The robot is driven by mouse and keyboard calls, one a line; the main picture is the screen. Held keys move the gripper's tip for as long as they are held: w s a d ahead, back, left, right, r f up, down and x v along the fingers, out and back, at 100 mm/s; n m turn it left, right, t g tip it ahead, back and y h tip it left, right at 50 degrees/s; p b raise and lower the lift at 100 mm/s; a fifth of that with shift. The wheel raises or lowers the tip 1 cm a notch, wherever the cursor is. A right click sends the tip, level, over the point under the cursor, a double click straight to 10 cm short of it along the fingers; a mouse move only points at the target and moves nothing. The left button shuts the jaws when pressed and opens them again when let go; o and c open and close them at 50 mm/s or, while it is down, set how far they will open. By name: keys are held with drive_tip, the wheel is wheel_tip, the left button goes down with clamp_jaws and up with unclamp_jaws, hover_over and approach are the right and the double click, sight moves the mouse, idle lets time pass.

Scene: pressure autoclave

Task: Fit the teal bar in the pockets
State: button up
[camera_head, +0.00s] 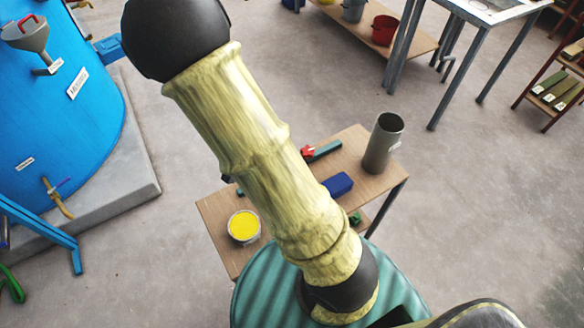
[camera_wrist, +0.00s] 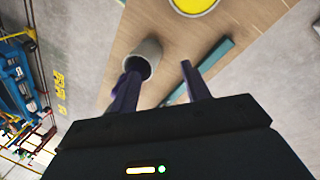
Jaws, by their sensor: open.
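A teal bar (camera_head: 325,150) lies on the small wooden table, partly hidden by my arm in the head view. In the wrist view a long teal bar (camera_wrist: 217,54) runs diagonally across the tabletop and passes behind my right finger. My gripper (camera_wrist: 159,68) is open, with two dark purple fingers spread apart and nothing seen between them. It looks down toward the table, apart from the bar. The head view does not clearly show my gripper. I cannot make out the pockets in either view.
The wooden table (camera_head: 222,208) carries a grey open cylinder (camera_head: 384,142), a blue block (camera_head: 338,185), a small red item (camera_head: 307,152) and a yellow-filled round container (camera_head: 243,226). A blue tank (camera_head: 65,110) stands at left.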

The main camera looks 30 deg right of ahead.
drive_tip(key=w+d+f+m+h+b, duration=0.1)
drive_tip(key=w+d+f+m+h, duration=0.1)
drive_tip(key=w+f+m+h, duration=0.3)
drive_tip(key=w+a+m, duration=0.1)
drive_tip(key=w+a+m+t+h, duration=0.1)
drive_tip(key=w, duration=0.1)
drive_tip(key=w+r+m+t+h+b, duration=0.1)
drive_tip(key=shift+w+a+m, duration=0.35)
drive_tip(key=shift+a+m, duration=0.05)
drive_tip(key=p+x, duration=0.1)
drive_tip(key=x, duration=1.1)
drive_tip(key=shift+d, duration=0.25)
